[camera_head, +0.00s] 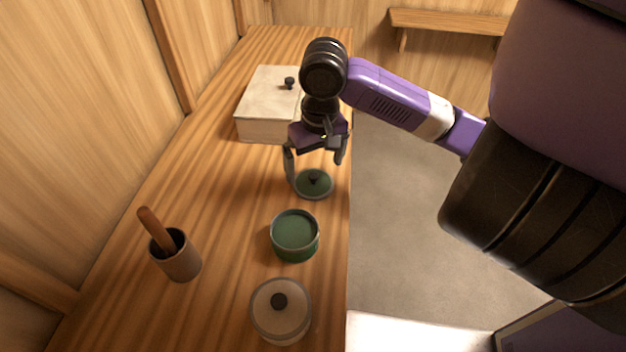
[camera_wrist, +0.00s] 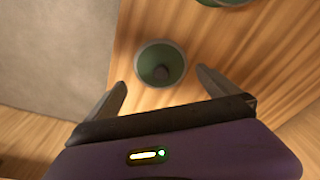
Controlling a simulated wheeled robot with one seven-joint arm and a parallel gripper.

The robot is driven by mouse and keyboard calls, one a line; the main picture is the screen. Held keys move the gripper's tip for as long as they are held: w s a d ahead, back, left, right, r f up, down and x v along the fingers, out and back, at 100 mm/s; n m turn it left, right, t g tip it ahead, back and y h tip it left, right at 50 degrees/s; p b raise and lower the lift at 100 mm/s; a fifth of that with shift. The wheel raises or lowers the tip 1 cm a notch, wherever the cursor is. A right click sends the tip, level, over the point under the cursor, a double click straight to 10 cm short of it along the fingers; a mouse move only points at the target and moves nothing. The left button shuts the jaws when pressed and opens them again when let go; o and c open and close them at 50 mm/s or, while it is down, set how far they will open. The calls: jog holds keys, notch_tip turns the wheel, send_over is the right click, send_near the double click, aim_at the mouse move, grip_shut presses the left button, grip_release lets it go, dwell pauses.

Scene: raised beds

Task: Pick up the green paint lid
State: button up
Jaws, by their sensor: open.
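The green paint lid (camera_head: 316,187) is a round green disc with a grey rim and a dark knob. It lies on the wooden bench near its right edge. In the wrist view the lid (camera_wrist: 149,66) sits ahead of and between my fingers. My gripper (camera_head: 314,165) is open and empty, pointing down just above the lid. In the wrist view my gripper's two fingertips (camera_wrist: 162,80) are spread to either side of the lid's near edge, with no clear contact. The green paint pot (camera_head: 295,232) stands open on the bench, nearer the camera than the lid.
A lidded pale pot (camera_head: 281,312) stands at the front of the bench (camera_head: 215,215). A cup (camera_head: 178,262) with a wooden-handled tool is at the left. A pale box (camera_head: 262,112) with a dark knob lies behind my gripper. The bench between cup and lid is clear.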

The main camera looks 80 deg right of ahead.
aim_at(313, 175)
jog(key=shift+w+d+f, duration=0.1)
jog(key=shift+w+f, duration=0.1)
jog(key=shift+f, duration=1.75)
jog(key=c, duration=1.1)
jog(key=shift+r, duration=0.1)
